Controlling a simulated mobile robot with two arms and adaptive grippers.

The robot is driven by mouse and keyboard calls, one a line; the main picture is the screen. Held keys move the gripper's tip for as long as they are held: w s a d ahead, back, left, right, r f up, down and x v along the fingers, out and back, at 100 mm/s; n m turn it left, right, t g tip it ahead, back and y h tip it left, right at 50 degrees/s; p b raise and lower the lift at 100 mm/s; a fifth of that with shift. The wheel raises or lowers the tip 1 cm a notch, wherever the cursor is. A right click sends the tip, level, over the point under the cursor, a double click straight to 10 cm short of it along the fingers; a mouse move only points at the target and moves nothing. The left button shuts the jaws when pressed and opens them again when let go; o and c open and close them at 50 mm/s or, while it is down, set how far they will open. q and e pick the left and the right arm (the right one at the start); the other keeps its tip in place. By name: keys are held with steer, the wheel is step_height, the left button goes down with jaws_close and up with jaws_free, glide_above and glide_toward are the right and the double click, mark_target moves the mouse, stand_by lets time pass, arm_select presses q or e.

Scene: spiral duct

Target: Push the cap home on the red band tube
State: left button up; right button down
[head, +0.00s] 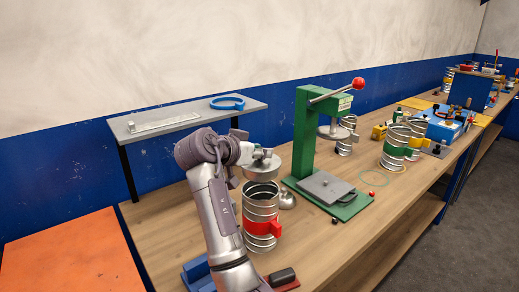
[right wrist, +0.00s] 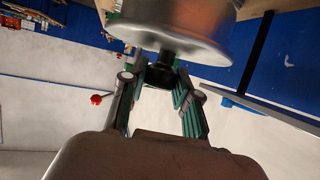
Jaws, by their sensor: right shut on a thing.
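The red band tube (head: 261,205) stands upright on the wooden bench, a ribbed silver duct with a red band and clamp block (head: 262,228) around its lower part. The silver cap (head: 262,174) is over the tube's upper end in the head view. Whether it touches the rim or hangs just above it, I cannot tell. My right gripper (head: 257,157) is shut on the cap's knob. In the right wrist view my fingers close on the dark knob (right wrist: 162,74) beneath the shiny cap (right wrist: 175,25); the tube is hidden there. My left gripper is not in view.
A green press (head: 304,135) with a red-balled lever stands right of the tube. A small silver dome (head: 287,200) sits close beside the tube. A grey shelf (head: 175,117) is behind, an orange panel (head: 70,262) at left. Other tubes (head: 395,145) stand farther right.

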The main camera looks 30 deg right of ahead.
mark_target(259, 161)
steer(key=shift+f+b, duration=0.3)
steer(key=shift+f, duration=0.35)
steer(key=shift+f+b, duration=0.5)
steer(key=shift+f, duration=0.35)
steer(key=shift+f+b, duration=0.3)
steer(key=shift+f, duration=0.2)
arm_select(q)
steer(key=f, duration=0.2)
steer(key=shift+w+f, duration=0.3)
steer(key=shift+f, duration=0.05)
arm_select(e)
steer(key=shift+f, duration=0.1)
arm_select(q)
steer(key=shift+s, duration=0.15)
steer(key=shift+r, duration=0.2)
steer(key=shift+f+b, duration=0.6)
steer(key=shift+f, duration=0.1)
arm_select(e)
steer(key=shift+f, duration=1.15)
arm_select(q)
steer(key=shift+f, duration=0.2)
arm_select(e)
steer(key=shift+f, duration=0.35)
arm_select(q)
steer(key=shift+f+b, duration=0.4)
steer(key=shift+b, duration=0.2)
arm_select(e)
steer(key=shift+f, duration=0.6)
